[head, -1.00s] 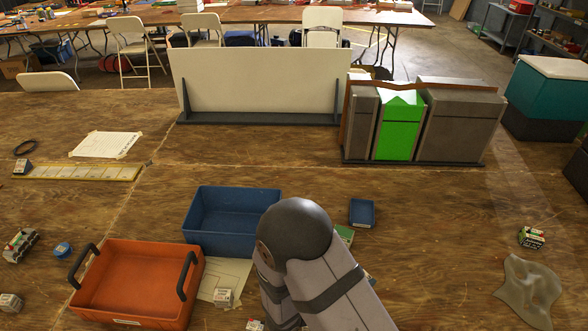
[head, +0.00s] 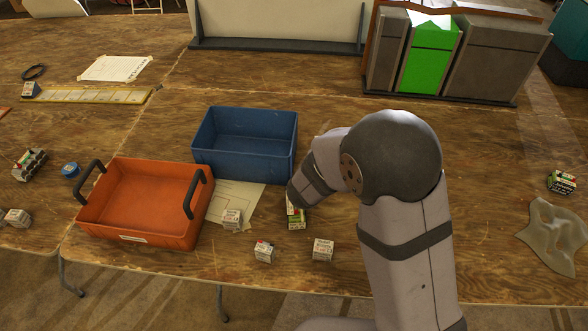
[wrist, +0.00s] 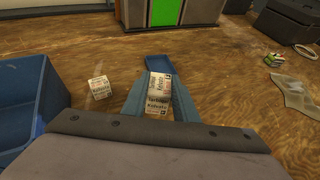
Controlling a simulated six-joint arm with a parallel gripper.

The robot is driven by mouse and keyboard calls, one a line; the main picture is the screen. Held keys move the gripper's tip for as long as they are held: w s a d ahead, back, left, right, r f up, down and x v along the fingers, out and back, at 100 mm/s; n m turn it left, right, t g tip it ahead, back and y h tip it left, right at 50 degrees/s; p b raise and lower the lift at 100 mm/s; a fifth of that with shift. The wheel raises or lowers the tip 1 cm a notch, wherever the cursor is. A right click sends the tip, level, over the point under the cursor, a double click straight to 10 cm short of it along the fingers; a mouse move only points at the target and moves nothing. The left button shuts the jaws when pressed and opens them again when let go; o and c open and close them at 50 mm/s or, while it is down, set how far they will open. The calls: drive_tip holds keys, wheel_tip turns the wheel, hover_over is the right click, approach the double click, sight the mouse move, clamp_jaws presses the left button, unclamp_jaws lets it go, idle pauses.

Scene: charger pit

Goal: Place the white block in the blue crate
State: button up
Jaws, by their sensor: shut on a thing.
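My gripper (wrist: 158,80) shows in the wrist view, its two blue-grey fingers shut on a white block (wrist: 158,88) with dark print. The blue crate (head: 240,166) stands empty at the middle left of the head view, left of my arm. In the wrist view, part of the crate (wrist: 46,85) shows at the left edge, to the left of the held block. Another white printed block (wrist: 98,88) sits on the table between crate and gripper.
An orange handled crate (head: 135,238) stands front left of the blue one. Small printed blocks (head: 264,251) (head: 322,249) (head: 231,219) lie near the table's front edge. Grey and green boxes (head: 428,58) stand at the back.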

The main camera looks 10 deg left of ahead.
drive_tip(key=shift+w+a+f+n+t+y, duration=0.1)
drive_tip(key=shift+a+f+n+t+y, duration=0.1)
drive_tip(key=shift+a+n+y, duration=0.2)
drive_tip(key=shift+w+a+f+n+t+y, duration=0.1)
drive_tip(key=shift+a+f+n+t+y, duration=0.1)
drive_tip(key=shift+a+n+y, duration=0.2)
drive_tip(key=shift+f, duration=4.95)
drive_tip(key=shift+f, duration=0.15)
drive_tip(key=o, duration=1.1)
drive_tip(key=shift+c, duration=0.2)
drive_tip(key=shift+r, duration=0.2)
drive_tip(key=v, duration=1.2)
drive_tip(key=shift+f+b, duration=0.1)
drive_tip(key=shift+b, duration=0.25)
